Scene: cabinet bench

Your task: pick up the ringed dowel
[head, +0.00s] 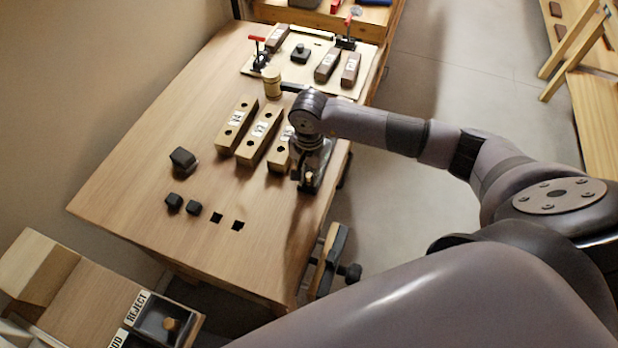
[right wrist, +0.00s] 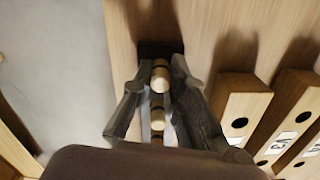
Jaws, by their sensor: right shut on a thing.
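My right gripper (head: 309,182) is low over the right edge of the wooden bench, beside the row of drilled blocks. It is shut on a pale dowel (right wrist: 160,77) with a dark ring, seen between the fingers in the right wrist view. A second pale banded piece (right wrist: 157,120) shows nearer the palm; I cannot tell whether it belongs to the same dowel. In the head view only a small pale end (head: 310,176) shows between the fingers. I cannot tell whether the dowel touches the bench. My left gripper is not in view.
Drilled blocks (head: 237,126) stand left of the gripper, with a mallet (head: 272,84) behind. A clamped board (head: 300,73) lies at the back. A REJECT bin (head: 150,333) holds a pale peg.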

